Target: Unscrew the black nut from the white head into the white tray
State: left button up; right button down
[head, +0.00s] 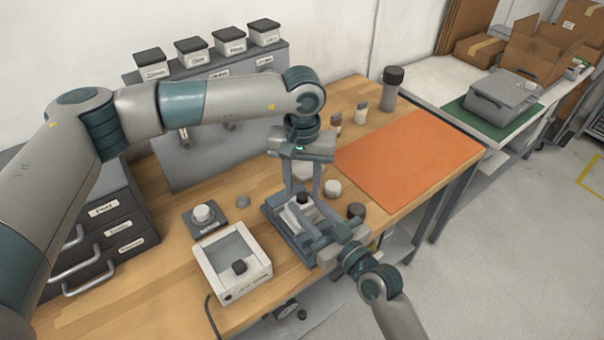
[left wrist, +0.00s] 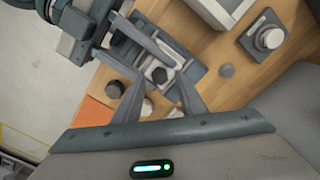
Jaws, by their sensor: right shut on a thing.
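The white head (head: 297,215) lies in a grey fixture (head: 275,213), with the black nut (head: 303,198) on top. The nut also shows in the left wrist view (left wrist: 159,75). My left gripper (head: 303,190) points down over the nut; its fingers stand open on either side, apart from it. My right gripper (head: 322,238) comes in from the lower right and is shut on the white head; its fingertips are partly hidden. The white tray (head: 257,284) stands left of the fixture, with a small black piece (head: 239,266) inside.
A white knob on a dark base (head: 203,215) and a grey dome (head: 242,202) stand behind the tray. A white round cap (head: 332,188) and a dark round cap (head: 356,210) stand right of the fixture. An orange mat (head: 410,155) lies clear at the right.

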pick_arm(q)
jog(key=shift+f, duration=0.55)
